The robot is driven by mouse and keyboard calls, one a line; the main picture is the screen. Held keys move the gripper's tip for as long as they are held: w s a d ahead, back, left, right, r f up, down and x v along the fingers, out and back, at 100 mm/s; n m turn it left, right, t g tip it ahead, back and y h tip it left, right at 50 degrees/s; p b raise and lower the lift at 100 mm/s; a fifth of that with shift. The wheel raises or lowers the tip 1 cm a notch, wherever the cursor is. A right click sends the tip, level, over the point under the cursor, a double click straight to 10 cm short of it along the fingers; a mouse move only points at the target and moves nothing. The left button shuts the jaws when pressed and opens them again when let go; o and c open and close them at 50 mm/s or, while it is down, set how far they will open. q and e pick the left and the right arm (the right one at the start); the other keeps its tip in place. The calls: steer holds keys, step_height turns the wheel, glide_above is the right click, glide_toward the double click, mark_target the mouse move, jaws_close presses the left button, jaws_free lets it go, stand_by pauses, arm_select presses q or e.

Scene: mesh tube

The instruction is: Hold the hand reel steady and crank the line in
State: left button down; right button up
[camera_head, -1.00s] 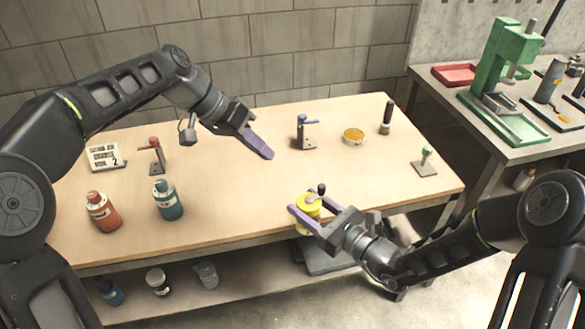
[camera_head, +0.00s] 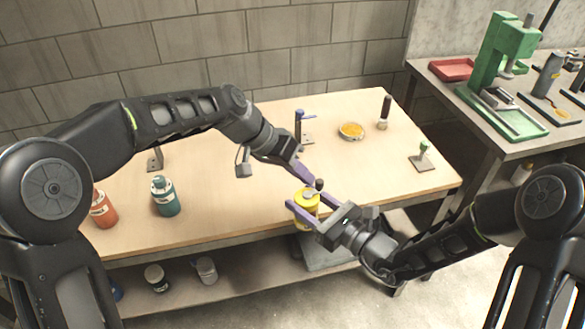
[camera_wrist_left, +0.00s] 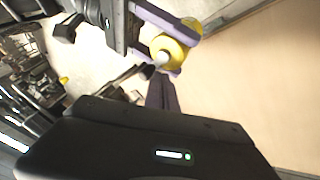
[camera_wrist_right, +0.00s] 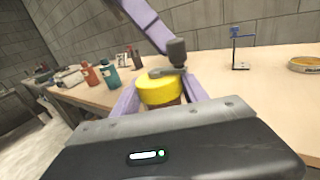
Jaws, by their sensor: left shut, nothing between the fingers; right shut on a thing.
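The yellow hand reel (camera_head: 306,199) stands at the front edge of the workbench, with a dark crank knob (camera_head: 320,184) on its top arm. My right gripper (camera_head: 306,208) is shut around the reel's body; the right wrist view shows the yellow reel (camera_wrist_right: 160,88) between its purple fingers and the crank knob (camera_wrist_right: 177,50) standing up. My left gripper (camera_head: 316,178) is shut and empty, with its fingertips close to the crank knob. The left wrist view shows the reel (camera_wrist_left: 172,48) just past its fingers (camera_wrist_left: 160,95). I cannot tell whether they touch the knob.
A blue-handled stand (camera_head: 303,125), an orange dish (camera_head: 351,131), a dark-handled tool (camera_head: 384,112) and a green-knobbed plate (camera_head: 422,158) stand farther back. Teal (camera_head: 165,197) and red (camera_head: 103,209) bottles are at left. The middle of the bench (camera_head: 225,180) is clear.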

arm_select(q)
steer(key=shift+d+m+g, duration=0.2)
steer(key=shift+m+g, duration=0.3)
steer(key=shift+m, duration=0.4)
steer(key=shift+w+m+g, duration=0.1)
steer(key=shift+m+g, duration=0.4)
steer(key=shift+m, duration=0.2)
steer(key=shift+d, duration=0.9)
steer(key=shift+s+a, duration=0.15)
steer(key=shift+s, duration=0.05)
stand_by(1.1)
steer(key=shift+s+a, duration=0.25)
steer(key=shift+a, duration=0.4)
steer(key=shift+r, duration=0.1)
steer(key=v, duration=1.2)
